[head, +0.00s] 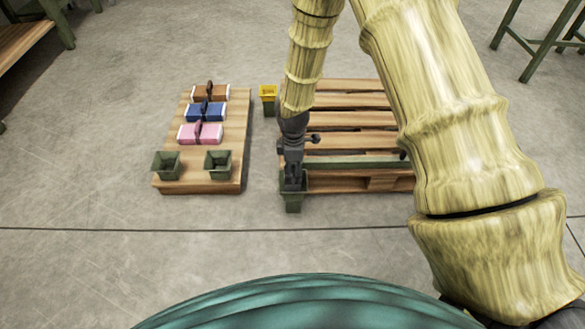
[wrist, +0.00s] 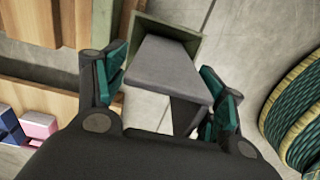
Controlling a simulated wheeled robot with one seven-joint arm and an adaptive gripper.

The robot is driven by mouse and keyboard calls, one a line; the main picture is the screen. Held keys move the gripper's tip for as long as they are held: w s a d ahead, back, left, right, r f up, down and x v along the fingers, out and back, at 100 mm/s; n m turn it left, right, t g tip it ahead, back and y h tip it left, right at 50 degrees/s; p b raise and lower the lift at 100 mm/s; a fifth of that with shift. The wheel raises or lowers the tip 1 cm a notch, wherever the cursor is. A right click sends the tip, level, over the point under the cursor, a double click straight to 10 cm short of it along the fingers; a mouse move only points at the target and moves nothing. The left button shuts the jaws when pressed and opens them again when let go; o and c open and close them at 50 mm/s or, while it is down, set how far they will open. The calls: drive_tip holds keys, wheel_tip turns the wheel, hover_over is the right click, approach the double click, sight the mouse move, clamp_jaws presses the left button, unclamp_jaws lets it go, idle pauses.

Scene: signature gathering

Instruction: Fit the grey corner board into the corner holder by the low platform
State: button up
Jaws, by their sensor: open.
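The grey corner board (wrist: 168,72) stands between my fingers in the wrist view, its far end inside the mouth of a green corner holder (wrist: 188,39). How deep it sits is not clear. In the head view, the holder (head: 293,204) is at the front left corner of the slatted wooden platform (head: 345,118). My gripper (head: 293,182) is directly above it, pointing down, and largely hides the board there. In the wrist view, my gripper (wrist: 168,82) is open, with its teal-padded fingers on either side of the board and a gap at the right.
Left is a wooden board (head: 236,125) with brown, blue and pink boxes (head: 200,134) and two green bins (head: 217,165). Floor in front is clear.

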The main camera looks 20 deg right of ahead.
wheel_tip(320, 180, up, 13)
drive_tip(key=p, duration=0.6)
drive_tip(key=shift+f, duration=0.2)
